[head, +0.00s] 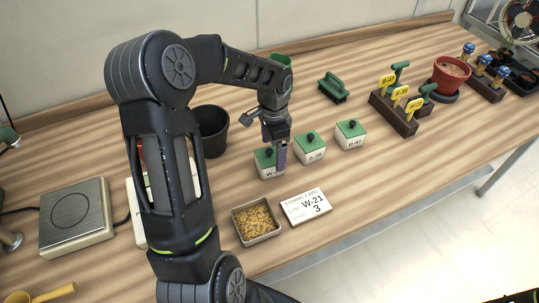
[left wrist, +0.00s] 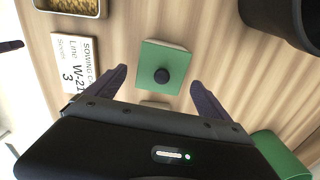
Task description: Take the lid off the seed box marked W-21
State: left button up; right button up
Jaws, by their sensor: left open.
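The seed box with a label starting with W (head: 267,172) is the leftmost of three white boxes with green lids. The rest of its label is hidden behind my left gripper (head: 277,154). In the left wrist view its green lid (left wrist: 150,55) with a black round knob (left wrist: 162,75) lies between the spread fingers of my left gripper (left wrist: 158,76). The lid is on the box. My left gripper is open and empty, pointing down at the lid. The sowing card (head: 306,206) reads W-21 and 3.
Two other lidded boxes (head: 310,149) (head: 350,135) stand to the right. A seed tray (head: 257,222) lies in front, a black pot (head: 212,131) behind left. A scale (head: 76,215), brush (head: 336,90) and marker rack (head: 393,113) stand farther off. Bare table lies right of the card.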

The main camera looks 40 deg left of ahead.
aim_at(273, 151)
pick_arm(q)
jog(key=c, duration=1.4)
jog(key=shift+r, duration=0.15)
notch_tip(273, 151, up, 10)
jog(key=shift+b, duration=0.45)
